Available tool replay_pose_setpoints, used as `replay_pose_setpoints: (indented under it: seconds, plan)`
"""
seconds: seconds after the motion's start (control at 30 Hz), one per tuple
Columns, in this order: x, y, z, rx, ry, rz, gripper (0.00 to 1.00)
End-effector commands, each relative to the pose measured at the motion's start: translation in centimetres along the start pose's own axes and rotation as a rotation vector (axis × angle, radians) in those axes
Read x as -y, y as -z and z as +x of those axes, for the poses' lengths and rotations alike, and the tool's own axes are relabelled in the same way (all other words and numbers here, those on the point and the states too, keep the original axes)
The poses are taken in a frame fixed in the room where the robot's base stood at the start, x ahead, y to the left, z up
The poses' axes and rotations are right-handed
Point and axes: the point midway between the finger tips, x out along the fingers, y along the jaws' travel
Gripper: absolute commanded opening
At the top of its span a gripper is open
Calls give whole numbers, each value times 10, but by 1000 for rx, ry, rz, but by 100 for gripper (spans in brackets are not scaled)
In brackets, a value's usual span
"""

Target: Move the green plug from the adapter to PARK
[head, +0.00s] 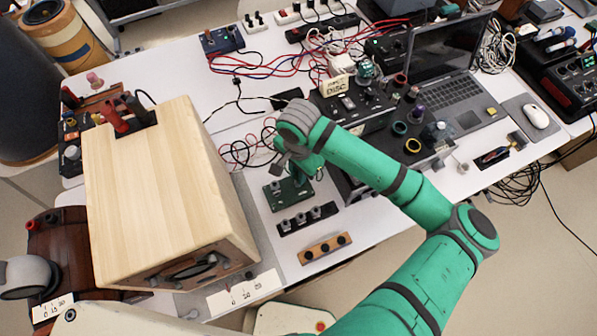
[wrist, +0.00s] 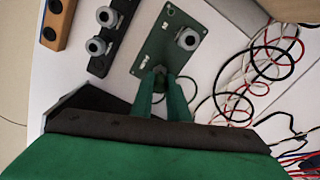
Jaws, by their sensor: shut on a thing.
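The adapter appears to be the small dark green board (head: 275,199); in the wrist view this board (wrist: 152,54) carries a grey round connector (wrist: 187,39). My gripper (head: 301,178) is over the board's right part. In the wrist view my gripper (wrist: 161,78) has its two green fingers closed at the board's near edge around a small dark greenish piece, which looks like the green plug (wrist: 160,70). The fingers hide most of it, and I cannot tell whether it is still seated in the board. No readable PARK label shows.
Beside the board lie a black strip (head: 307,219) with several grey connectors and an orange-brown block (head: 325,248) with dark round holes. A large wooden speaker cabinet (head: 150,185) stands at left. Red and black cables (wrist: 245,85) lie close on the right in the wrist view.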

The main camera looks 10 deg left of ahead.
Motion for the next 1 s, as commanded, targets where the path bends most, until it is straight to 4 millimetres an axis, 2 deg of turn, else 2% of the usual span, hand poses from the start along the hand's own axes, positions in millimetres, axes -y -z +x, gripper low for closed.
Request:
replay_pose_setpoints:
  seconds: [0.8, 0.83, 0.9, 1.0]
  plan:
    - [0, 0, 13, 0, 0, 2, 0]
    - [0, 0, 13, 0, 0, 1, 19]
    - [0, 0, 13, 0, 0, 1, 36]
    - [0, 0, 13, 0, 0, 1, 36]
